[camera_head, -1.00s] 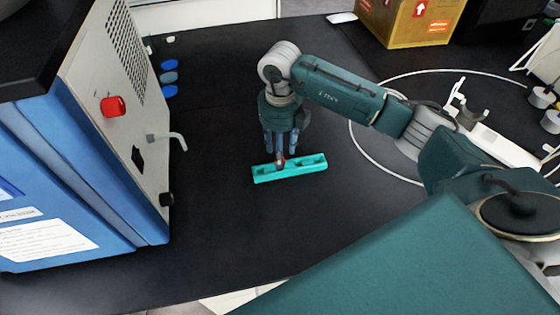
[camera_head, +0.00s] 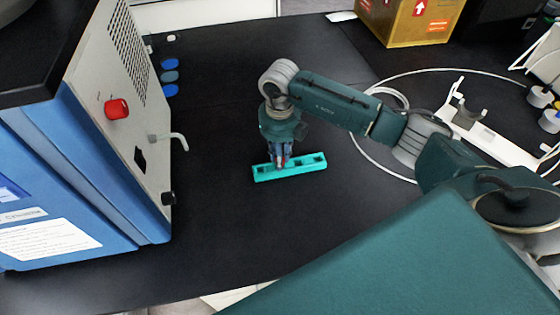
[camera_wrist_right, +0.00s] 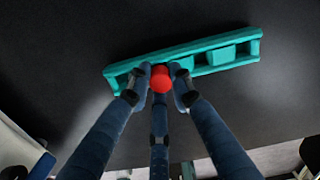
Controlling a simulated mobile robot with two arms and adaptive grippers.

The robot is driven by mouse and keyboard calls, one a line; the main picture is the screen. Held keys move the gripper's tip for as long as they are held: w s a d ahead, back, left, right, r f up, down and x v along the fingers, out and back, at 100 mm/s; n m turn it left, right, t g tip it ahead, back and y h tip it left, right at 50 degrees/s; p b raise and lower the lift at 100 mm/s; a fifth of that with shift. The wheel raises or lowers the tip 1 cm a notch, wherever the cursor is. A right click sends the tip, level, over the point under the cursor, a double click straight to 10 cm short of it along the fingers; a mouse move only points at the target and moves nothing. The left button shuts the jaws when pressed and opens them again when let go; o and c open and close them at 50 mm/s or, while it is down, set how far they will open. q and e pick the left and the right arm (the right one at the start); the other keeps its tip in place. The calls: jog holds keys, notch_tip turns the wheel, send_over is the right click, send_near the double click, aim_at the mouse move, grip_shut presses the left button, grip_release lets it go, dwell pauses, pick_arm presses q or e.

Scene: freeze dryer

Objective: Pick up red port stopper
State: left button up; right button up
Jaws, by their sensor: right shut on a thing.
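The red port stopper (camera_wrist_right: 160,78) shows between the fingertips of my right gripper in the right wrist view. In the head view it is mostly hidden by the fingers. My right gripper (camera_head: 280,161) points down at the teal rack (camera_head: 310,166) and is shut on the stopper. The teal rack also shows in the right wrist view (camera_wrist_right: 195,72), lying on the black bench behind the stopper. I cannot tell whether the stopper is still seated in the rack. My left gripper is not in view.
A blue and grey freeze dryer (camera_head: 130,130) with a red knob (camera_head: 116,109) stands at the left. Blue caps (camera_head: 170,76) lie beside it. A white cable (camera_head: 365,150) loops at the right. A cardboard box (camera_head: 415,22) stands at the back. The bench around the rack is clear.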

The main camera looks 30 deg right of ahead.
jog(key=shift+r, duration=0.15)
jog(key=shift+w+r, duration=0.1)
jog(key=shift+r, duration=0.55)
notch_tip(320, 180, up, 18)
jog(key=b, duration=0.2)
jog(key=shift+r+b, duration=0.25)
jog(key=shift+b, duration=0.05)
